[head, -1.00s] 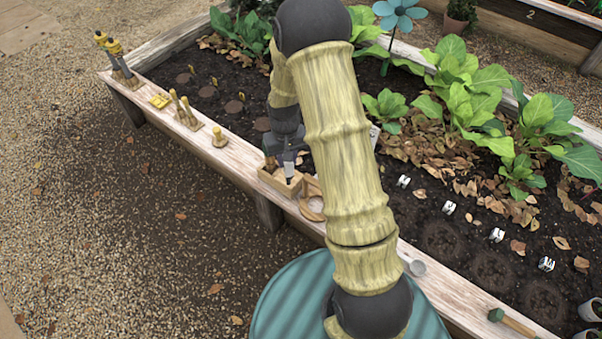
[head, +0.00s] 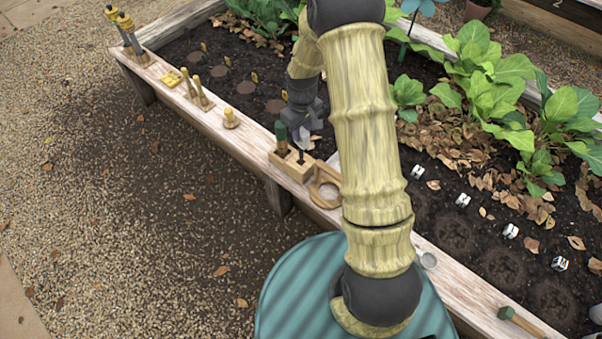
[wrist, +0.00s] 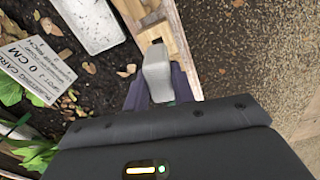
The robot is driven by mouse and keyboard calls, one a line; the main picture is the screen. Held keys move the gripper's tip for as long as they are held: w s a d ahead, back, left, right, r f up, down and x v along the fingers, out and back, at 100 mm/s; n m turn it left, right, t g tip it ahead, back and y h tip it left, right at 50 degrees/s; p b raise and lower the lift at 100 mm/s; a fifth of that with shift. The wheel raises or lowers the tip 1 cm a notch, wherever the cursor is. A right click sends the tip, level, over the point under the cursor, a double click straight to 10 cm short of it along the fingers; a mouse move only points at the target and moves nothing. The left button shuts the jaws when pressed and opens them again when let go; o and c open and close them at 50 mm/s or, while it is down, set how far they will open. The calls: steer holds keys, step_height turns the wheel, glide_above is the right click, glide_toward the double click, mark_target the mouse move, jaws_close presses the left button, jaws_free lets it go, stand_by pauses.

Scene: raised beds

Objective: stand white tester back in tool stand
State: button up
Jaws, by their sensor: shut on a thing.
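The white tester (wrist: 157,75) is a pale, blocky body with a dark tip, held between my gripper's fingers (wrist: 160,90) in the wrist view. In the head view my gripper (head: 305,132) hangs just behind and above the wooden tool stand (head: 296,171), over the bed's front edge; only a small pale bit of the tester shows there. The stand holds a green-handled tool (head: 282,138) and a thin dark piece. A wooden part, apparently the stand, lies ahead of the tester in the wrist view (wrist: 160,27). I cannot tell whether the tester touches it.
A white printed card (wrist: 36,72) and a pale tray (wrist: 92,20) lie over the soil. Leafy plants fill the right of the bed.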

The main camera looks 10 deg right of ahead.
mark_target(301, 149)
steer(key=shift+w+d+f+n, duration=0.1)
steer(key=shift+w+f+n, duration=0.2)
steer(key=shift+w+n, duration=0.55)
steer(key=shift+s+n, duration=0.1)
steer(key=shift+n, duration=0.25)
steer(key=shift+s+r, duration=0.1)
steer(key=shift+s, duration=0.05)
steer(key=shift+f, duration=0.4)
steer(key=shift+f+b, duration=0.8)
steer(key=shift+f, duration=1.95)
steer(key=shift+f+b, duration=0.4)
steer(key=shift+f, duration=1.55)
